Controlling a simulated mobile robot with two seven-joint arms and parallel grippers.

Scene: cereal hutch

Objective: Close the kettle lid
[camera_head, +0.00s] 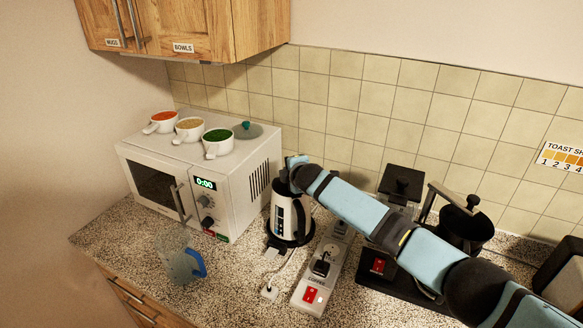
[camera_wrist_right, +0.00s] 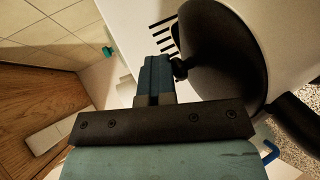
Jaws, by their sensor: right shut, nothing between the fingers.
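The white and black kettle (camera_head: 288,218) stands on its dark base on the counter, right of the microwave. My right arm reaches in from the right, and its gripper (camera_head: 292,162) is at the top of the kettle. In the right wrist view the kettle's dark round lid (camera_wrist_right: 222,60) fills the right side. My right gripper (camera_wrist_right: 157,65) is shut and empty, with its fingertips close beside the small dark knob at the lid's edge. I cannot tell whether they touch. The arm hides part of the kettle top in the head view, so the lid's angle is unclear. My left gripper is out of view.
A white microwave (camera_head: 165,180) with several cups on top stands left of the kettle. A clear jug with a blue handle (camera_head: 180,258) is in front. A power strip (camera_head: 322,268) and dark coffee appliances (camera_head: 402,190) stand to the right, under my arm.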

